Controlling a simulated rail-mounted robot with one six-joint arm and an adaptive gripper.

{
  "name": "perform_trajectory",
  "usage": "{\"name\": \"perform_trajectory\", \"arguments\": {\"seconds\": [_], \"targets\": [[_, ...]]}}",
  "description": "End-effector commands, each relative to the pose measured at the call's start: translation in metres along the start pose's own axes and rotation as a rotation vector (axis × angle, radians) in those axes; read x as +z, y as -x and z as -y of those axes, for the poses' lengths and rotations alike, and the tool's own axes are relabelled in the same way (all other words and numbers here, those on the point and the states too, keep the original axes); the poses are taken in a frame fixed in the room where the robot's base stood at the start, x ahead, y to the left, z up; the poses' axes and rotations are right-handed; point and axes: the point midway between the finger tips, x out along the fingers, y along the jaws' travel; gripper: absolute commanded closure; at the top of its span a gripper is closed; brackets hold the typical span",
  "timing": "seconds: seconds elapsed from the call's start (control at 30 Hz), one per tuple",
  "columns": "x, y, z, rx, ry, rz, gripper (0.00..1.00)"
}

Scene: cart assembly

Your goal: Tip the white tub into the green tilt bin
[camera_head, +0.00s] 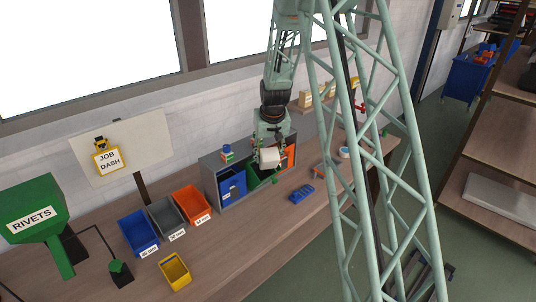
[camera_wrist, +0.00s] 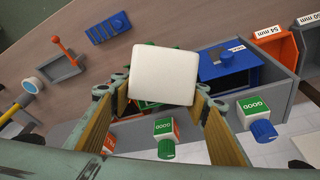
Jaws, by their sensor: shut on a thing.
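The white tub (camera_head: 270,158) is held in my gripper (camera_head: 268,150), above and in front of the green tilt bin (camera_head: 262,180). In the wrist view the white tub (camera_wrist: 165,75) sits between the two fingers of my gripper (camera_wrist: 161,95), and only a plain white face shows. Its contents and opening are not visible. The green bin is in the middle of the grey rack, between a blue bin and an orange bin. The tub hides most of it in the wrist view, leaving green slivers (camera_wrist: 147,104).
The grey rack (camera_head: 211,172) holds the blue bin (camera_head: 232,186) and orange bin (camera_head: 289,157). A small box with a blue cap (camera_head: 227,154) stands on top. A blue block tray (camera_head: 301,194) lies in front. Loose bins, including a yellow one (camera_head: 175,271), stand left.

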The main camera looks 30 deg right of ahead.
Motion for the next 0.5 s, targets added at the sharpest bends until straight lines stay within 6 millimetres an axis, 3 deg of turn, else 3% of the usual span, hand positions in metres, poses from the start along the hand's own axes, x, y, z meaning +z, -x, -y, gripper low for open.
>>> {"name": "perform_trajectory", "arguments": {"seconds": [0.5], "targets": [[-0.0033,0.0026,0.0001,0.0,0.001,0.045,0.7]]}}
